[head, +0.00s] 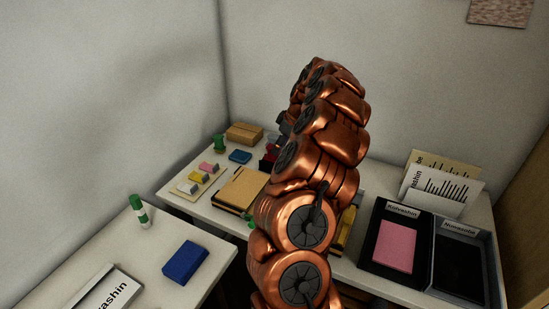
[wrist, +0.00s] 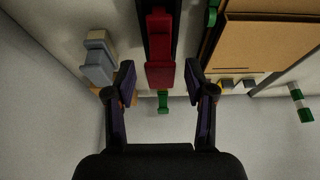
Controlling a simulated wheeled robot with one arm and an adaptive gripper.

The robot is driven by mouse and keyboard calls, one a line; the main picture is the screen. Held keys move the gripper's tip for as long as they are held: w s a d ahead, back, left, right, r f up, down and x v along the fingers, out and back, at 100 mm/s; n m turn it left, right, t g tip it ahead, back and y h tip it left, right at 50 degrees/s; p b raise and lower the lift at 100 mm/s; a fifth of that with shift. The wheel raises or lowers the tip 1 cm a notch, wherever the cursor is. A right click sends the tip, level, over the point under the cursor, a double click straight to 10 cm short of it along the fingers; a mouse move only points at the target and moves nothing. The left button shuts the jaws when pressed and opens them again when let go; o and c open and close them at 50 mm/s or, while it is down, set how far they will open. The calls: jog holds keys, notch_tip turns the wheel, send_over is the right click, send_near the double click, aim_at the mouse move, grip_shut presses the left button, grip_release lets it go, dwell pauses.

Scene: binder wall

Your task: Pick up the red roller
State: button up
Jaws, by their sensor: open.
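The red roller (wrist: 160,62) shows in the wrist view as a red block-like piece on a dark strip, at the upper middle. In the head view only a small red part (head: 270,157) shows at the left edge of my copper arm, which hides the rest. My gripper (wrist: 162,82) is open in the wrist view, with one dark finger to each side of the roller's near end. The fingers look apart from it; how far they are above or short of it I cannot tell. In the head view the fingers are not clearly visible.
A grey stepped piece (wrist: 98,58) stands left of the roller, and a brown box (wrist: 265,45) is to the right. A pink block (head: 395,246) lies in a black tray (head: 373,272). A blue block (head: 186,262) lies on the left table.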

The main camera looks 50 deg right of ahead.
aim_at(274, 158)
jog(key=shift+w+p+x, duration=0.25)
jog(key=shift+p+x, duration=0.4)
jog(key=shift+x, duration=1.7)
jog(key=shift+a+r, duration=0.1)
jog(key=shift+r, duration=0.05)
jog(key=shift+c, duration=0.4)
grip_shut()
